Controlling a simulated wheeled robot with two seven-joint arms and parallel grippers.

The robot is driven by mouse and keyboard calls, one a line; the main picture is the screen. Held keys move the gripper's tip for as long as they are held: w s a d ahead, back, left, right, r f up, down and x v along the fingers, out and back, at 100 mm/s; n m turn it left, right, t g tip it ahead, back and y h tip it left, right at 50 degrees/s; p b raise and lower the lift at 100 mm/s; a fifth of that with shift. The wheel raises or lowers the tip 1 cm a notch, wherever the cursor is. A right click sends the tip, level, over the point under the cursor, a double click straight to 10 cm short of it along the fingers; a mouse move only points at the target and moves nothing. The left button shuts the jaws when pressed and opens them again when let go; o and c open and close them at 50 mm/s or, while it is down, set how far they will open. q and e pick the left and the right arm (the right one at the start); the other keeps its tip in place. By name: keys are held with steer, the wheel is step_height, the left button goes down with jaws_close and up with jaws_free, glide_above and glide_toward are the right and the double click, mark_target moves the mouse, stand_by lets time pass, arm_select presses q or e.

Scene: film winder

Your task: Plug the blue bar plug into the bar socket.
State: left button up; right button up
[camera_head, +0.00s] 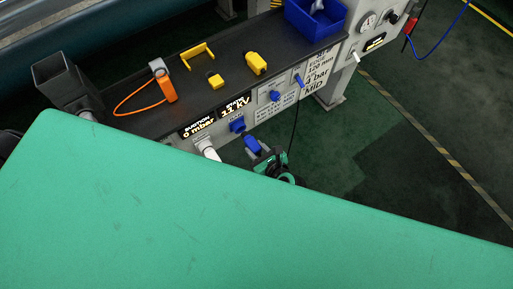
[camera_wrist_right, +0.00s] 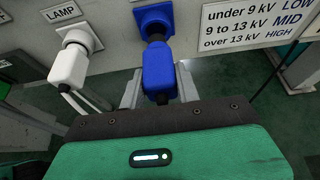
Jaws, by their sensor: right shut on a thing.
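The blue bar plug (camera_head: 252,144) is held in my right gripper (camera_head: 257,154), in front of the panel face. It also shows in the right wrist view (camera_wrist_right: 158,72), between the two grey fingers (camera_wrist_right: 158,90), which are shut on it. The blue bar socket (camera_head: 237,125) is on the panel just up and left of the plug in the head view. In the wrist view the socket (camera_wrist_right: 155,18) is directly above the plug, roughly in line with it. A dark part shows between them; whether the tip touches the socket I cannot tell. My left gripper is not in view.
A white plug (camera_wrist_right: 68,66) sits at the lamp socket, left of the bar socket. Blue knobs (camera_head: 275,96) are farther right on the panel. On the dark shelf lie an orange item (camera_head: 167,88), yellow pieces (camera_head: 256,64) and a blue bin (camera_head: 318,22).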

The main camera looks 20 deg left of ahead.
stand_by(0.5)
steer(key=shift+w+a, duration=0.15)
steer(key=shift+w+a, duration=0.8)
steer(key=shift+a, duration=0.25)
steer(key=shift+r+p, duration=0.1)
steer(key=shift+p, duration=0.25)
stand_by(0.4)
steer(key=shift+w+a, duration=0.1)
steer(key=shift+w+a, duration=0.1)
steer(key=o, duration=1.1)
